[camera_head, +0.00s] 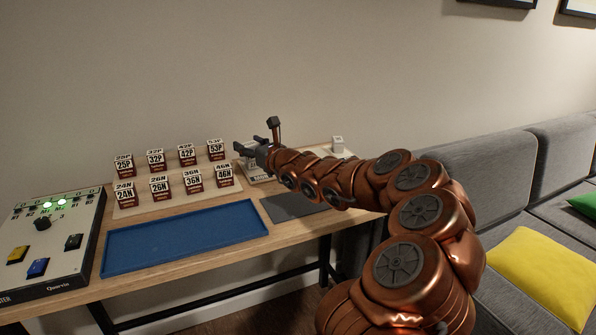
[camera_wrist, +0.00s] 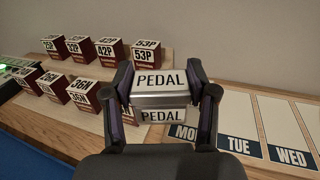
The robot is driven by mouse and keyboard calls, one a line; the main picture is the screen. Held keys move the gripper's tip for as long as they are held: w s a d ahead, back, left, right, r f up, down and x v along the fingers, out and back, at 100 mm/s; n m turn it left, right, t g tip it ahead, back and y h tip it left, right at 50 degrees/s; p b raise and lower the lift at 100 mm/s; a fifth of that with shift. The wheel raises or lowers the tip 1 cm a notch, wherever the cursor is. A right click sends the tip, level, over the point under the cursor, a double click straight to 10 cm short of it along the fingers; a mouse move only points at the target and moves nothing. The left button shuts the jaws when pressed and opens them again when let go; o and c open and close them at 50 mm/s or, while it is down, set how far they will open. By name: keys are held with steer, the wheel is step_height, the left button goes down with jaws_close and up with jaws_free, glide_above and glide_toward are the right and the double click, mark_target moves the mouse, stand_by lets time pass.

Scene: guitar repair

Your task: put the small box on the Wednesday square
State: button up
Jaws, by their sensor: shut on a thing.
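In the wrist view my gripper (camera_wrist: 162,88) is shut on a small silver-grey box (camera_wrist: 160,101) with PEDAL printed on two of its faces. The box hangs in front of the camera and covers part of the MON square's label (camera_wrist: 183,132). The Wednesday square (camera_wrist: 279,122), a white panel marked WED, lies at the right, beyond the TUE square (camera_wrist: 237,118). The held box is apart from the Wednesday square. In the head view my gripper (camera_head: 250,148) is over the left end of the pale day board; the arm hides much of that board.
Several dark red boxes with number labels (camera_head: 190,180) stand in two rows on a board to the left. A blue tray (camera_head: 185,238) and a control panel (camera_head: 45,245) lie in front and left.

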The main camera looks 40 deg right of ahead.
steer(key=s+d+f+m+g+h+b, duration=0.1)
steer(key=s+d+f+m+h+b, duration=0.2)
steer(key=s+d+h+b, duration=0.5)
steer(key=w+d+y+p, duration=0.1)
steer(key=w+d+p, duration=0.1)
steer(key=d+p, duration=0.1)
steer(key=w+d+p, duration=0.3)
steer(key=d, duration=0.1)
steer(key=w+d+y+p, duration=0.1)
steer(key=w+d+p, duration=0.2)
steer(key=shift+d+f+y+p, duration=0.15)
steer(key=shift+f+y+p, duration=0.15)
steer(key=shift+f+p, duration=0.1)
steer(key=shift+w+d+f, duration=0.1)
steer(key=shift+d+f, duration=0.1)
steer(key=shift+d, duration=0.2)
steer(key=shift+w+d, duration=0.2)
steer(key=shift+w+d+f, duration=0.15)
steer(key=shift+w+d, duration=0.2)
steer(key=shift+w, duration=0.2)
steer(key=shift+w+d, duration=0.35)
steer(key=shift+d, duration=0.25)
steer(key=shift+w+d+p, duration=0.3)
steer(key=shift+w+d, duration=0.1)
steer(key=shift+w, duration=0.05)
steer(key=shift+w+f+b, duration=0.1)
steer(key=shift+f+b, duration=0.2)
steer(key=shift+f, duration=1.45)
